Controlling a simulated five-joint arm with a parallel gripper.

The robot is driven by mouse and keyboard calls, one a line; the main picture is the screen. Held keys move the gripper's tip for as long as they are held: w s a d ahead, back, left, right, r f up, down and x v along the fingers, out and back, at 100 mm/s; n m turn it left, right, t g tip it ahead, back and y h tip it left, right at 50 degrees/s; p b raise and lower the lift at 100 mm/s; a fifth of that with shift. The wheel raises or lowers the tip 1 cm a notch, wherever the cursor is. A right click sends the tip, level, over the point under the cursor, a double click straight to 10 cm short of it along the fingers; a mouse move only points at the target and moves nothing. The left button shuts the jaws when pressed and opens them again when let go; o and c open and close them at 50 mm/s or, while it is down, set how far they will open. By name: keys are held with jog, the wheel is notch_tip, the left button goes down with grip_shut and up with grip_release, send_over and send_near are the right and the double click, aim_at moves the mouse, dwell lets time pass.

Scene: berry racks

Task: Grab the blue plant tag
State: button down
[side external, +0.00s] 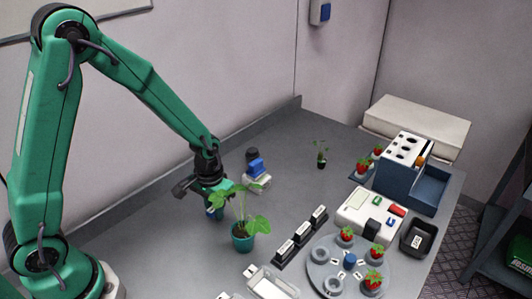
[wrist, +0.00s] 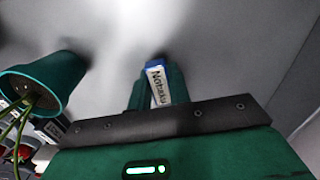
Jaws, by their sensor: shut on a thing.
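My gripper (side external: 216,212) points down just left of the potted plant in the side view. In the wrist view its green fingers (wrist: 157,88) are shut on the blue plant tag (wrist: 155,66). The tag has a blue end and a white face with dark lettering, partly covered by the fingers. In the side view only a small blue and white bit of the tag (side external: 210,211) shows at the fingertips. I cannot tell whether the tag touches the table.
A teal pot (side external: 243,243) with a leafy plant stands close beside my gripper; the pot (wrist: 58,80) fills the wrist view's left. A blue and white device (side external: 257,176) stands behind. Black label blocks (side external: 300,236) and a round berry rack (side external: 322,262) lie right.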

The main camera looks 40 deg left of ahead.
jog(key=shift+r, duration=0.65)
jog(key=r, duration=0.3)
jog(key=shift+s+d, duration=0.15)
jog(key=shift+d, duration=0.15)
jog(key=s+d+r, duration=0.6)
jog(key=d, duration=0.3)
jog(key=shift+s+r, duration=0.2)
jog(key=shift+w, duration=0.1)
